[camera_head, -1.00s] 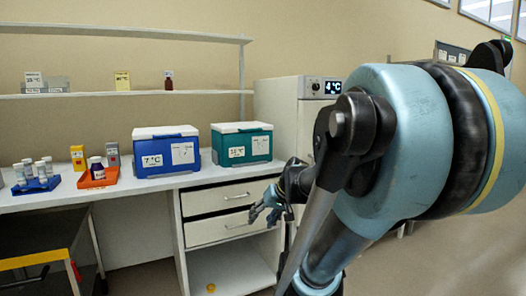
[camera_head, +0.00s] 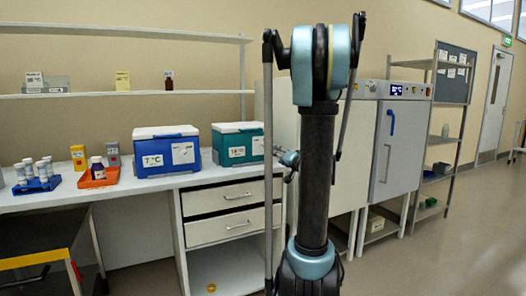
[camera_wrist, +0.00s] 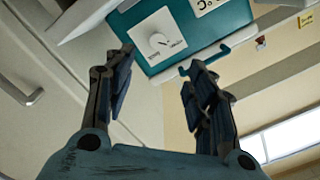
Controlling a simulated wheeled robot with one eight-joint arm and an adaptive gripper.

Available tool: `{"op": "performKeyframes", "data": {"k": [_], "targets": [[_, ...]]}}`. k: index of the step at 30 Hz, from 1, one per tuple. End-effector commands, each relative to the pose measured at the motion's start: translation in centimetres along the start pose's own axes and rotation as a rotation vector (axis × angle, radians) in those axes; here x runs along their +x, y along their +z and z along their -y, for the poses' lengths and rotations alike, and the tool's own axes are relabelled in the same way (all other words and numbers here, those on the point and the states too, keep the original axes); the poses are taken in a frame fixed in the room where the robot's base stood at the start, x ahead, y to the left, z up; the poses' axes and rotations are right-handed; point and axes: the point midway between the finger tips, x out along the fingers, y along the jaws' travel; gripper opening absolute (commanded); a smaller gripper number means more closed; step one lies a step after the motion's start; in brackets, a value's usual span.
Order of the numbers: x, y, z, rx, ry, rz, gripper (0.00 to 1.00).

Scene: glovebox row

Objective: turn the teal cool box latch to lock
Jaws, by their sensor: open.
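The teal cool box (camera_head: 230,157) with a white lid stands on the bench, its right part hidden behind my arm. In the wrist view its teal front (camera_wrist: 182,17) fills the top, tilted. A white plate (camera_wrist: 172,22) on it carries a small dark round latch (camera_wrist: 158,41) with marks beside it, too small to read surely. My gripper (camera_wrist: 157,60) is open and empty, its fingers spread either side below the plate. The latch shows between and beyond the fingertips; I see no contact.
A blue cool box (camera_head: 165,157) stands left of the teal one. An orange tray (camera_head: 98,180) and a blue tube rack (camera_head: 36,185) are further left. Drawers (camera_head: 232,212) lie below the bench. A grey cabinet (camera_head: 397,150) and rack shelves stand right; the floor at right is clear.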

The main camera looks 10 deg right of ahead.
Motion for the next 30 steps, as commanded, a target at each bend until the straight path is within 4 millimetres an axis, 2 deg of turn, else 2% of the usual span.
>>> {"op": "performKeyframes", "data": {"k": [8, 30], "targets": [[2.1, -0.5, -0.3, 0.008, -0.002, -0.016, 0.51], [14.7, -0.7, -0.3, 0.007, -0.001, -0.016, 0.51]]}}
